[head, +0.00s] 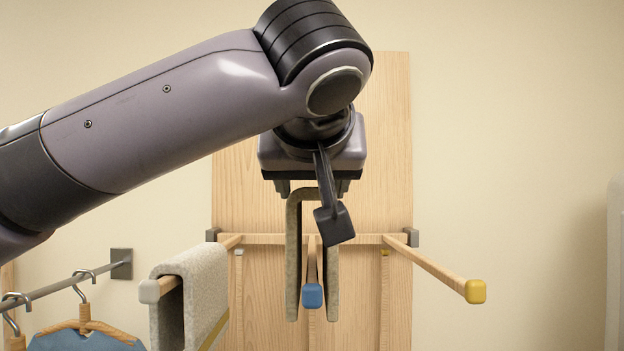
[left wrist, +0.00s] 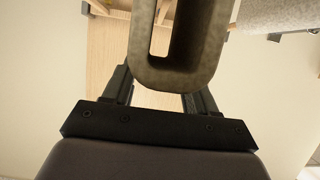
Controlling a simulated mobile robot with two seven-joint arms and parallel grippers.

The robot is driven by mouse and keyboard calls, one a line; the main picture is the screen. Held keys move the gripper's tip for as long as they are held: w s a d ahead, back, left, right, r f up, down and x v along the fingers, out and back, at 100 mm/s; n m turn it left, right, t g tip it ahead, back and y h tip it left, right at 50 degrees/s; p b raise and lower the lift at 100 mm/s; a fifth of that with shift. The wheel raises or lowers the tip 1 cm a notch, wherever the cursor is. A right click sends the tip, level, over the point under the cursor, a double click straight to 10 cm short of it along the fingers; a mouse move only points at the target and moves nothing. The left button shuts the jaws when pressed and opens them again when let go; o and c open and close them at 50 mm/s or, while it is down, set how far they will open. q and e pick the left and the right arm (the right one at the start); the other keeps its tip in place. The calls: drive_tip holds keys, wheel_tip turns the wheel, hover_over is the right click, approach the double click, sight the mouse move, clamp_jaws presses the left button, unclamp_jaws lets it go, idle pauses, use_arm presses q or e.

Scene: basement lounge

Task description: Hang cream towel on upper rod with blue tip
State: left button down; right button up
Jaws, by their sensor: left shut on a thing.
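The cream towel (head: 292,262), shadowed to a dull tan, is folded in an upside-down U. My left gripper (head: 312,188) is shut on its top fold, pointing down. The towel's two sides hang on either side of the middle rod with the blue tip (head: 312,295). The fold's top looks higher than the rod; contact cannot be told, as part of my wrist hides some of the rod. In the left wrist view the towel (left wrist: 180,75) shows as a thick loop between the fingers (left wrist: 160,92). My right gripper is not in view.
A grey towel (head: 190,290) hangs on the left rod with a whitish tip (head: 149,291). A rod with a yellow tip (head: 475,291) juts out right, bare. All join a wooden panel (head: 385,130). A metal rail (head: 60,287) with hangers is at lower left.

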sight(312, 273)
use_arm(q)
drive_tip(key=shift+f+b, duration=1.55)
drive_tip(key=shift+f, duration=0.4)
wheel_tip(312, 273, down, 4)
drive_tip(key=b, duration=0.3)
drive_tip(key=shift+r, duration=0.2)
drive_tip(key=shift+f+b, duration=0.35)
drive_tip(key=shift+b, duration=0.15)
drive_tip(key=shift+c, duration=1.2)
unclamp_jaws()
drive_tip(key=shift+s, duration=0.15)
